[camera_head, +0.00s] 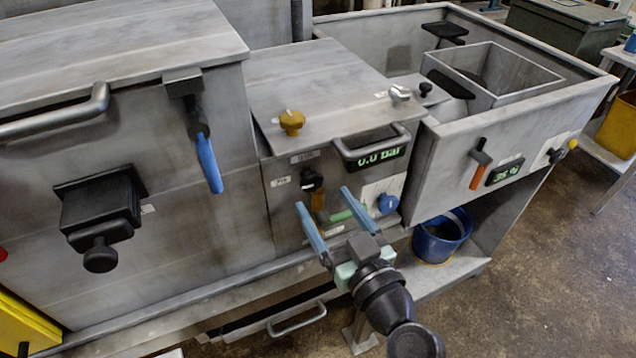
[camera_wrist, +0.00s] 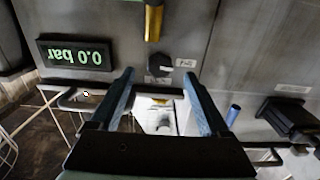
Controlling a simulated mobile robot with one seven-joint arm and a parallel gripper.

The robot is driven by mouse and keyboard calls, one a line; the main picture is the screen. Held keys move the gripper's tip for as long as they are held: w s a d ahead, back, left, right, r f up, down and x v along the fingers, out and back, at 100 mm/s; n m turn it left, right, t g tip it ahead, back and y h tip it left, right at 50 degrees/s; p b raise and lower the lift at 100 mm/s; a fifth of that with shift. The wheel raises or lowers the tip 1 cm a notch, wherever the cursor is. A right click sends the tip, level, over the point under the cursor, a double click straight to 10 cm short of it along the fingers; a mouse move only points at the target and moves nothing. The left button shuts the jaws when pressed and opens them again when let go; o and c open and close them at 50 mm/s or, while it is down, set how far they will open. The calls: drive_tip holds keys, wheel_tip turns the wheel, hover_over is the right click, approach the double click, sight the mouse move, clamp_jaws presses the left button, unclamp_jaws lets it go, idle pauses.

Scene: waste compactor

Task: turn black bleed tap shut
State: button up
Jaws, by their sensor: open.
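A small black tap knob (camera_head: 311,180) sits on the front of the middle grey unit, above an orange-brown lever (camera_head: 319,207). It is likely the bleed tap, but I cannot read its label. In the wrist view, which is upside down, the black knob (camera_wrist: 160,66) shows just beyond the fingertips, between their lines. My gripper (camera_head: 323,199) is open and empty, with its blue fingers pointing at this panel; it also shows in the wrist view (camera_wrist: 158,75). No contact with the knob is visible. I cannot tell the knob's turn position clearly.
A lid handle (camera_head: 372,146) projects above the 0.0 bar display (camera_head: 382,157). A green lever (camera_head: 348,213) and blue knob (camera_head: 387,204) are close on the right. A blue-handled lever (camera_head: 209,163) hangs left. A yellow knob (camera_head: 292,122) stands on the lid.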

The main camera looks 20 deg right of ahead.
sight(313, 186)
drive_tip(key=shift+w+a+p, duration=0.1)
drive_tip(key=shift+w+p, duration=0.2)
drive_tip(key=shift+w, duration=1.55)
clamp_jaws()
